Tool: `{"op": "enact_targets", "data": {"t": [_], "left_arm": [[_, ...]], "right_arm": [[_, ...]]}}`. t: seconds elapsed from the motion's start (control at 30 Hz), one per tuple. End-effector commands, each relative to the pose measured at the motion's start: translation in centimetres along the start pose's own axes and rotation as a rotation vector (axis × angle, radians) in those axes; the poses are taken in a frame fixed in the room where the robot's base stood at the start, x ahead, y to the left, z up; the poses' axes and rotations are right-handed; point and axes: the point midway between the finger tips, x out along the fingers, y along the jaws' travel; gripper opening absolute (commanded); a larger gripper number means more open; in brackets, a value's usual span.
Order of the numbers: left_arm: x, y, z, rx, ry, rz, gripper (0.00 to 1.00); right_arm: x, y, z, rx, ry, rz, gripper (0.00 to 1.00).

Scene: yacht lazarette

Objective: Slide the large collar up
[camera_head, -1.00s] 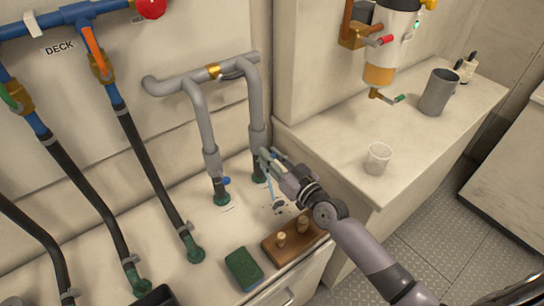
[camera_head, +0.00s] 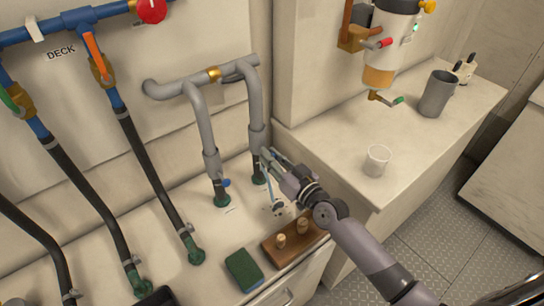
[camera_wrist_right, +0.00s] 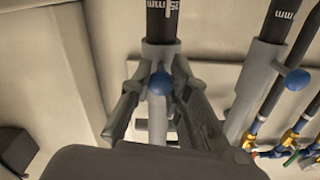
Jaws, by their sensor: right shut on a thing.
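Two grey pipes come down from a grey manifold (camera_head: 205,75) to black hose ends at the counter. My right gripper (camera_head: 268,158) is at the lower end of the right-hand pipe, with a short black hose end showing below it. In the right wrist view, my right gripper (camera_wrist_right: 158,110) has its fingers on both sides of a grey collar (camera_wrist_right: 157,55) with a blue knob (camera_wrist_right: 160,84). The black hose at this collar is marked in mm. The left-hand pipe's collar (camera_head: 212,163) also has a blue knob (camera_head: 226,183). My left gripper is out of view.
A green sponge (camera_head: 243,270) and a wooden block with pegs (camera_head: 280,252) lie close below my right gripper. A white cup (camera_head: 377,160) and a grey mug (camera_head: 437,94) stand on the right counter. Black hoses (camera_head: 150,165) run down at the left.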

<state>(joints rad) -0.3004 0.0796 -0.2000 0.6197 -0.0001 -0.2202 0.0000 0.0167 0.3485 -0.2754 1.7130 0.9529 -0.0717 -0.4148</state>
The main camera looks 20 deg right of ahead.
Motion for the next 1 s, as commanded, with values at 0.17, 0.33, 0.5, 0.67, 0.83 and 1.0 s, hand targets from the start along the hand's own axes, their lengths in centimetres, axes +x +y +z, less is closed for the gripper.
{"op": "enact_targets", "data": {"t": [0.17,0.33,0.5,0.67,0.83,1.0], "left_arm": [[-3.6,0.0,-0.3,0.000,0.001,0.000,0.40],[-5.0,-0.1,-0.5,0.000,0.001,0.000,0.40],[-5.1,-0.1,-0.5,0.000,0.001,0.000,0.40],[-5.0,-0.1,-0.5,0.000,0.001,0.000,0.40],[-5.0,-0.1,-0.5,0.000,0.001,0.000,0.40],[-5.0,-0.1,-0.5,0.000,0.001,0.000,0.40]], "right_arm": [[0.0,-0.8,-3.8,-0.001,0.001,-0.003,0.00],[0.0,-1.2,-5.3,0.001,0.002,-0.003,0.00],[0.0,-1.2,-5.4,0.001,0.001,-0.003,0.00],[0.0,-1.2,-5.3,0.002,0.001,-0.003,0.00],[0.0,-1.2,-5.3,0.001,0.001,-0.003,0.23],[0.0,-1.2,-5.2,0.001,0.000,-0.004,0.34]]}}
